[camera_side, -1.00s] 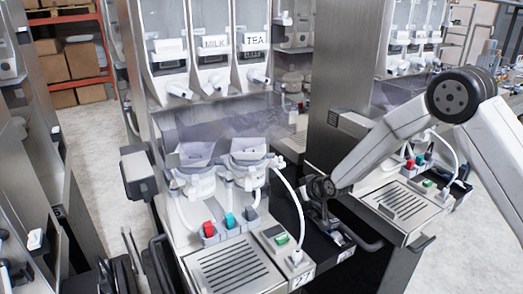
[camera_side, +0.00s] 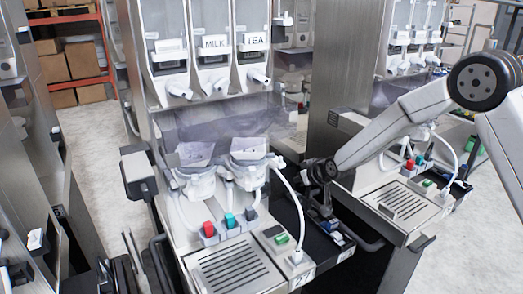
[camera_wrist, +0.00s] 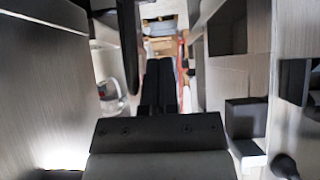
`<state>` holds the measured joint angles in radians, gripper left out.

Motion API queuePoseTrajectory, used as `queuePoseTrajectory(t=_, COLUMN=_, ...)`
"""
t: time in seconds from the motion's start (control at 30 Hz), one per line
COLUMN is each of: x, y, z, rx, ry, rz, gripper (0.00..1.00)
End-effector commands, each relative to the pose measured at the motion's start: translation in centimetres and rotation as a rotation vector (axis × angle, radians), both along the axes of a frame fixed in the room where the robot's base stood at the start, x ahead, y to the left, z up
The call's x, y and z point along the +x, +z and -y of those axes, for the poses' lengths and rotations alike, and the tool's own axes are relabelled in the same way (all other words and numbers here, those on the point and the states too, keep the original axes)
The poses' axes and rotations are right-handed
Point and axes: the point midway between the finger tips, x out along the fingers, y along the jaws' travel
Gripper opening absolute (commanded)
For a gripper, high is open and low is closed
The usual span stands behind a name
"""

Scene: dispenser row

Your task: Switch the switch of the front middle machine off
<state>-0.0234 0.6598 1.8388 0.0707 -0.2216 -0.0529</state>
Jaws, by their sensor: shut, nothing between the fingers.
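The front middle machine (camera_side: 225,262) stands at the centre of the side view, with hoppers labelled MILK and TEA above it. My gripper (camera_side: 338,236) is low in the gap just right of this machine, partly lost against dark parts. In the wrist view my gripper (camera_wrist: 160,64) shows two dark fingers close together, shut and empty, pointing along a narrow gap between metal walls.
Another machine (camera_side: 403,205) stands close on the right, and one (camera_side: 25,170) on the left carries a white rocker switch (camera_side: 37,239). Room around my gripper is narrow.

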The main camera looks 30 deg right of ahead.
Motion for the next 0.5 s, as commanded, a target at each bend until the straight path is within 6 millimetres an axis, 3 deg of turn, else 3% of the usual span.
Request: queuePoseTrajectory(t=0.5, x=-3.6, y=4.9, z=0.0, rx=-0.001, ry=0.001, rz=0.001, gripper=0.0)
